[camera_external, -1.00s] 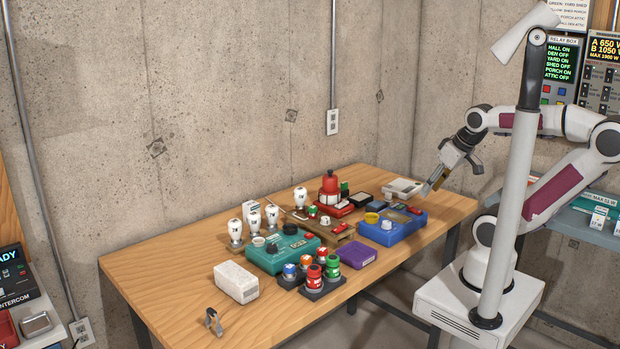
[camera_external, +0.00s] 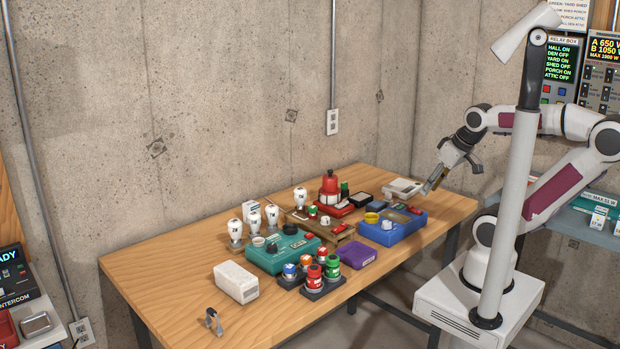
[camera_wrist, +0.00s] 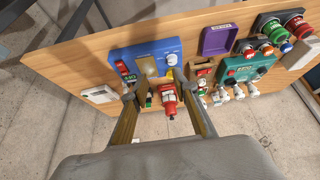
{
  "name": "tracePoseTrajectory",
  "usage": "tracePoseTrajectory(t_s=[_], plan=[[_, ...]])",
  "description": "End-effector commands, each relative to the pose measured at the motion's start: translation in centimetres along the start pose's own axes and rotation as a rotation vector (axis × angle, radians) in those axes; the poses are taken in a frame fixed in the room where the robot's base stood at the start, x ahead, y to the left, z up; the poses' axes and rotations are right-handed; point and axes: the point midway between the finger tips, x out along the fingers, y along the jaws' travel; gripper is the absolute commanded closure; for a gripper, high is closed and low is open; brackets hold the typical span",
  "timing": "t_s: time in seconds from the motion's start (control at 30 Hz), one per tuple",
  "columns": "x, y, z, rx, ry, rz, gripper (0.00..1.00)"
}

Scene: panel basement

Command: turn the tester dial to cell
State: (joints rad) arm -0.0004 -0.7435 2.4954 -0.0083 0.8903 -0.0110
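A teal box (camera_external: 283,250) with a small display and dark and light knobs sits mid-table. A blue box (camera_external: 392,228) with a white knob (camera_external: 387,225) and a red switch sits to its right. The labels are too small to read, so I cannot tell which box is the tester or where its dial points. In the wrist view the blue box (camera_wrist: 150,56), its white knob (camera_wrist: 172,59) and the teal box (camera_wrist: 246,73) all show. My gripper (camera_wrist: 160,90) is open and empty, its fingers apart. In the external view my gripper (camera_external: 432,184) hovers near the table's right end, touching neither box.
A purple tray (camera_external: 357,256) and several coloured jars (camera_external: 315,272) stand in front of the boxes. White bulbs (camera_external: 270,212) stand behind the teal box. A red bottle-like object (camera_external: 329,183) stands at the back. A white block (camera_external: 236,281) lies left. The table's left part is mostly bare.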

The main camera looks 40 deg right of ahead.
Motion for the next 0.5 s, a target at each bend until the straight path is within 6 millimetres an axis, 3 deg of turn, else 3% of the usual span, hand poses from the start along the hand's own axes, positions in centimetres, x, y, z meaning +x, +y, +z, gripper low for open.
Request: tracePoseTrajectory(t_s=[0.17,0.27,0.5], plan=[[0.2,0.9,-2.5,-0.091,0.04,0.036,0.71],[0.4,1.7,-5.1,-0.188,0.08,0.074,0.71],[0.9,3.3,-13.2,-0.506,0.196,0.19,0.71]])
